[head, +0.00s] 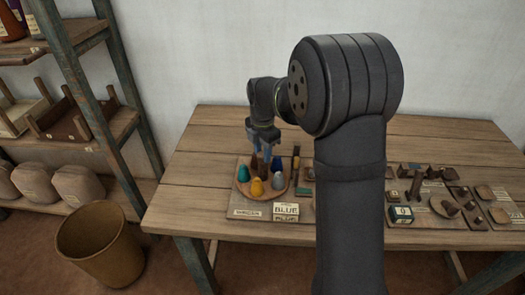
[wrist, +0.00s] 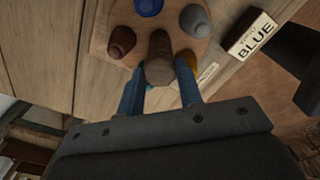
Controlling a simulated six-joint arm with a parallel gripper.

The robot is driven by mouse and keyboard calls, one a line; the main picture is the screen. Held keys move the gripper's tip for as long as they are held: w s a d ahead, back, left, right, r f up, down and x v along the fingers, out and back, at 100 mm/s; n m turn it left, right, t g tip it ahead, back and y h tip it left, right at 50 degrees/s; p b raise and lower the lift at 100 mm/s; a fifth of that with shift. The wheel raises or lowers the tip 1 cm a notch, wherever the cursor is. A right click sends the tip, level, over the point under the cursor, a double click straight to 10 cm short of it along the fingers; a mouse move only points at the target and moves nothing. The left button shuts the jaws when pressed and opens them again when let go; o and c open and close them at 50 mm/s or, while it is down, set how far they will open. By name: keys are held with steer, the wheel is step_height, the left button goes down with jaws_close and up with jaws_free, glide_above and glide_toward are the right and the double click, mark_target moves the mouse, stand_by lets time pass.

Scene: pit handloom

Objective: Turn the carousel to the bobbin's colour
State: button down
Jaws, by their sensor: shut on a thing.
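The carousel (head: 262,197) is a round wooden disc near the left of the table, with coloured cones around it. The teal cone (head: 243,174) is at its left, the yellow cone (head: 257,188) at its front and the pale grey cone (head: 278,182) at its right. In the wrist view the blue cone (wrist: 149,6) and red-brown cone (wrist: 122,40) also show. My gripper (head: 264,148) is above the disc, pointing down, its blue fingers shut on a brown wooden knob (wrist: 159,58). A card reading BLUE (head: 286,210) stands at the front. I cannot single out the bobbin.
Small wooden parts and a card box (head: 400,214) stand on the table (head: 210,135) at the right. A shelf rack (head: 85,90) and a brown bin (head: 100,240) stand at the left. My arm hides the table's middle.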

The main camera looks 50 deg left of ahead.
steer(key=n, duration=0.5)
steer(key=shift+n, duration=0.4)
stand_by(0.4)
steer(key=c, duration=1)
jaws_free()
step_height(320, 180, up, 18)
steer(key=shift+f, duration=0.25)
step_height(320, 180, down, 18)
steer(key=shift+r, duration=0.2)
